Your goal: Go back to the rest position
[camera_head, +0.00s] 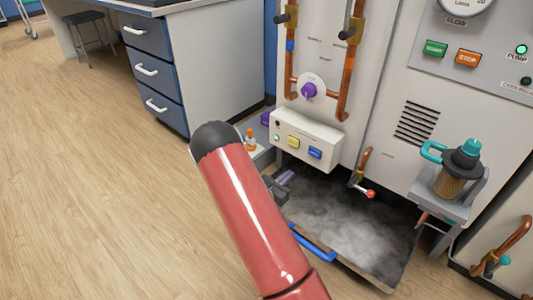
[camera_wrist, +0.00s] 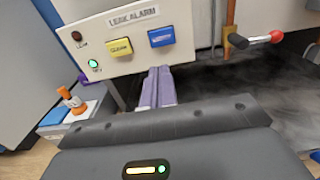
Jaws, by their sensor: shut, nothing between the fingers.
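My gripper (camera_wrist: 158,84) shows in the wrist view with its two purple fingers side by side, shut and empty. The fingertips are just below the white leak alarm box (camera_wrist: 96,55) in the picture; whether they touch it I cannot tell. In the head view my gripper (camera_head: 287,177) is small and partly hidden behind my red arm, in front of and below the leak alarm box (camera_head: 309,139). The box has a yellow button (camera_wrist: 119,47), a blue button (camera_wrist: 161,37) and a lit green lamp (camera_wrist: 93,64).
A misty dark tray (camera_head: 365,235) lies below the panel. A red-tipped valve lever (camera_head: 370,193) sticks out above it. A jug-like vessel (camera_head: 455,172) stands on a side shelf at right. Blue drawers (camera_head: 152,70) stand at left. An orange-white bottle (camera_wrist: 70,100) is beside my gripper. Left floor is clear.

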